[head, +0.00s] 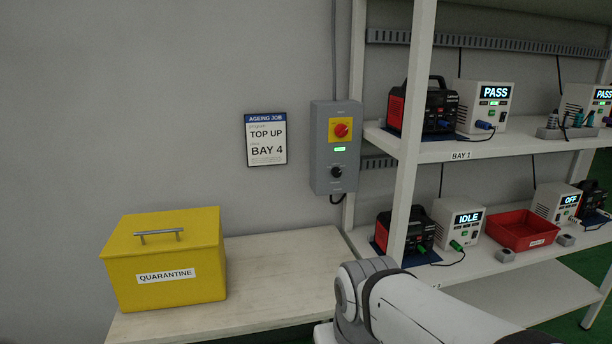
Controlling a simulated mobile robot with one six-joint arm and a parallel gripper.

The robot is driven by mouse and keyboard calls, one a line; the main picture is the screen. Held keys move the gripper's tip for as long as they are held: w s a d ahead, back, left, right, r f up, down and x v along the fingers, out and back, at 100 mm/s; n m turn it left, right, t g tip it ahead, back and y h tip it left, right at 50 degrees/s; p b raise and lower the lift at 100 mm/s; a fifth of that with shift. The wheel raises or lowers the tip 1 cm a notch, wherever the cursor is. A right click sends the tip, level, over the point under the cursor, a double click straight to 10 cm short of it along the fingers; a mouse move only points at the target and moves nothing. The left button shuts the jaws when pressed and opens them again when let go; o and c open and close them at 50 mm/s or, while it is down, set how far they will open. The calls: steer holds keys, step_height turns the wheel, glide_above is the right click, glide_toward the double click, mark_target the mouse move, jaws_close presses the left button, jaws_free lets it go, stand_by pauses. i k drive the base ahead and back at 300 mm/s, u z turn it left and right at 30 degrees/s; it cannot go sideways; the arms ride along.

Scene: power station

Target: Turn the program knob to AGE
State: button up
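A grey control box (338,150) hangs on the wall left of the shelf post. On its lower half is a small black knob (336,172), which looks like the program knob; the lettering around it is too small to read, so I cannot tell its setting. Above it are a lit green display (339,149) and a red rotary switch (341,130) on a yellow plate. A job card (266,139) beside the box reads "AGEING JOB", "TOP UP", "BAY 4". My gripper is not in view; only my arm's links show at the lower right, below the box.
A yellow "QUARANTINE" box (166,262) stands on a pale bench (275,272). Shelves (460,152) at the right hold power stations and testers showing "PASS", "IDLE" and "OFF", and a red tray (520,230). The bench's right part is clear.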

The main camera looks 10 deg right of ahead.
mark_target(335, 172)
steer(key=u, duration=0.05)
steer(key=i, duration=1)
steer(key=z, duration=0.05)
